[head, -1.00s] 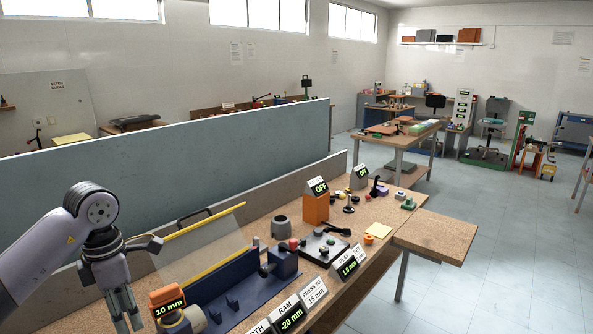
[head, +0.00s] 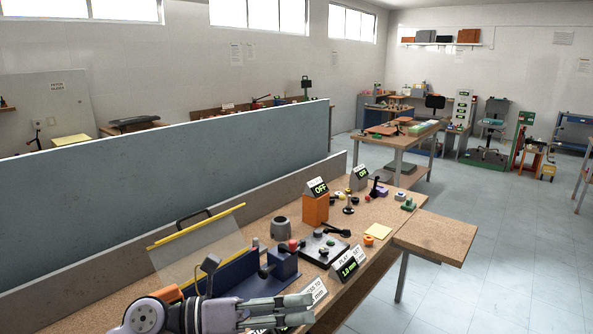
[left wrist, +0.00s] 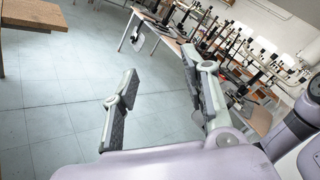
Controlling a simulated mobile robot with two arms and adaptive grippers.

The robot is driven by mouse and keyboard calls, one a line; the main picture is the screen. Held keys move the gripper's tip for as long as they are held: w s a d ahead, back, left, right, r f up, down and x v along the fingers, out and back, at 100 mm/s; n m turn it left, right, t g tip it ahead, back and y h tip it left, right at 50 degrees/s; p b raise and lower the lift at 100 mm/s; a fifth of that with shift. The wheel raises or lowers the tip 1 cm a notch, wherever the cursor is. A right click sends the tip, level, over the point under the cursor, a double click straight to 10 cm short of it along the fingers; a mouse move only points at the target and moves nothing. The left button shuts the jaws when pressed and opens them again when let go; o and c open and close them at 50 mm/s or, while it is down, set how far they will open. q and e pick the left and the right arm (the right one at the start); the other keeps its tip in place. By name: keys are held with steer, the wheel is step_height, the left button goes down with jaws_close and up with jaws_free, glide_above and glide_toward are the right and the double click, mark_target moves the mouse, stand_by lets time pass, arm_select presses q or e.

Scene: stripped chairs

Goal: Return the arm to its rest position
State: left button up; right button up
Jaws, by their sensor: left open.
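My left gripper (head: 306,309) lies low over the near edge of the workbench (head: 433,232), its fingers pointing right. It is open, with nothing between the fingers. In the left wrist view the two fingers (left wrist: 160,66) stand apart over pale floor. In the head view the gripper and arm hide part of the blue fixture and the display signs at the bench's near end. I cannot tell whether the gripper touches anything on the bench. My right gripper is in neither view.
The blue fixture (head: 283,263) with a yellow-edged clear guard (head: 190,245) stands beside the gripper. An orange box (head: 315,208) and several small parts stand farther along. A blue-grey partition (head: 160,180) runs behind. The floor (head: 490,290) at right is clear.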

arm_select(q)
steer(key=w+a+r+n+t+y, duration=0.35)
steer(key=a+n+t, duration=0.35)
steer(key=n+t, duration=1)
steer(key=w+a+f+n+y, duration=0.1)
steer(key=a+f+n+y, duration=0.4)
steer(key=a+n+y, duration=0.5)
steer(key=s+a+f+n+g+y, duration=0.2)
steer(key=s+f+n+g, duration=0.1)
steer(key=f+n, duration=0.3)
steer(key=s+a+f+n+g+y, duration=0.1)
steer(key=s+f+n+g+y, duration=0.25)
steer(key=f, duration=0.55)
steer(key=s+f+n+g+h, duration=0.1)
steer(key=s+f+n+g, duration=0.2)
steer(key=s+f+g, duration=0.5)
steer(key=s+f+n+g+h, duration=0.1)
steer(key=s+f+n+g, duration=0.1)
steer(key=s+f, duration=0.8)
steer(key=s+f+g, duration=0.1)
steer(key=s+f, duration=0.1)
steer(key=f, duration=0.9)
steer(key=s+f, duration=0.2)
steer(key=f, duration=0.8)
steer(key=s+a+f+g, duration=0.1)
steer(key=s+a+f, duration=0.2)
steer(key=s+f, duration=1.4)
steer(key=shift+y, duration=0.3)
